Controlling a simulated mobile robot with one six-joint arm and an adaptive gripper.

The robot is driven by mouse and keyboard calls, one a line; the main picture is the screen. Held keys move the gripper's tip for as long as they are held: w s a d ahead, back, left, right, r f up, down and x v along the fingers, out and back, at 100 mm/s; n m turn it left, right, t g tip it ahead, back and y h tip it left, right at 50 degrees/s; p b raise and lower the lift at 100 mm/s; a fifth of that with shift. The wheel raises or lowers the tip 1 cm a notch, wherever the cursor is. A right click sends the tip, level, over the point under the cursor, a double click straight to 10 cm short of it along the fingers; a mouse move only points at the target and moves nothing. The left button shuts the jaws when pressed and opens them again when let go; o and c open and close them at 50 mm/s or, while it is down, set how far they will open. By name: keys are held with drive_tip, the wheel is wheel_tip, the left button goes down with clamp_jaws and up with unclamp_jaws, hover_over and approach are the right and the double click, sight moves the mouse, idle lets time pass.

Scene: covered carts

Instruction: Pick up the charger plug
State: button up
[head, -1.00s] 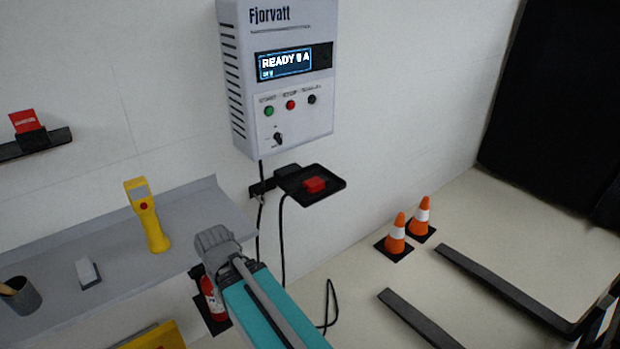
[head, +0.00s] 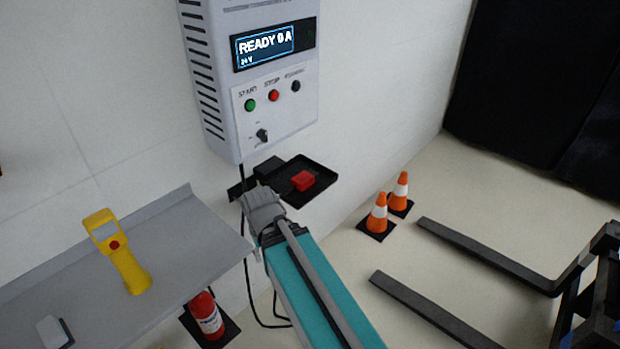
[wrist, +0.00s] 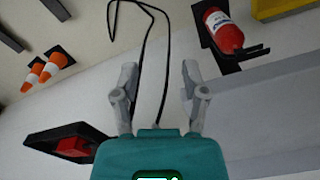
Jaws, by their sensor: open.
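The red block that appears to be the charger plug (head: 303,180) lies on a small black tray (head: 322,172) on the wall under the charger box. It also shows in the wrist view (wrist: 74,147), at the lower left and outside my fingers. My gripper (wrist: 158,70) is open and empty, its two grey fingers spread apart. The tray and plug are to the left of it in that view.
The charger box (head: 262,85) reads READY 0 A. A black cable (wrist: 145,45) hangs in a loop and shows between my fingers. A grey shelf (head: 190,255) with a yellow handheld device (head: 122,255) is at left. A fire extinguisher (head: 207,315), cones (head: 378,215) and forks (head: 425,310) stand around.

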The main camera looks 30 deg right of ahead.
drive_tip(key=shift+w, duration=0.1)
drive_tip(key=o, duration=0.6)
drive_tip(key=shift+w, duration=0.25)
drive_tip(key=n+t+h+p, duration=0.25)
drive_tip(key=n+h, duration=0.55)
drive_tip(key=n, duration=1.4)
approach(304, 178)
drive_tip(key=v, duration=0.3)
drive_tip(key=shift+s+a+f+t, duration=0.1)
drive_tip(key=shift+s+f+t, duration=0.1)
drive_tip(key=shift+t, duration=0.15)
drive_tip(key=shift+b, duration=0.3)
drive_tip(key=b+x, duration=0.5)
drive_tip(key=x, duration=0.2)
drive_tip(key=shift+b+x, duration=0.5)
drive_tip(key=shift+x, duration=0.3)
